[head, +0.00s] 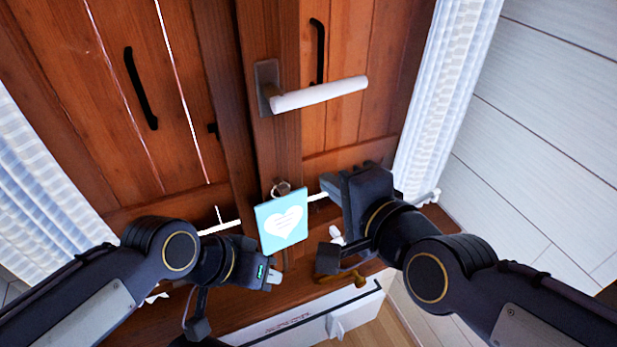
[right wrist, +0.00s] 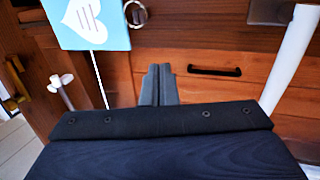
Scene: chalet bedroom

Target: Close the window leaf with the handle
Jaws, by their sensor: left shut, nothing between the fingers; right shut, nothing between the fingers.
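The window leaf (head: 285,140) is brown wood and stands upright in front of me. Its handle (head: 320,94) is a white lever on a dark metal plate, pointing right and slightly up in the head view. A white bar that looks like the handle (right wrist: 291,60) shows at the right of the right wrist view. My right gripper (head: 329,184) is shut and empty, below the handle and apart from it. Its closed fingers (right wrist: 158,85) show in the right wrist view. My left gripper (head: 275,277) is shut and empty, low beside the blue tag.
A light-blue tag with a white heart (head: 281,221) hangs from a ring below the handle. Wooden panels with black pulls (head: 141,88) stand behind. Pale curtains hang left (head: 45,185) and right (head: 445,90). A white box-like object (head: 300,325) lies below the sill.

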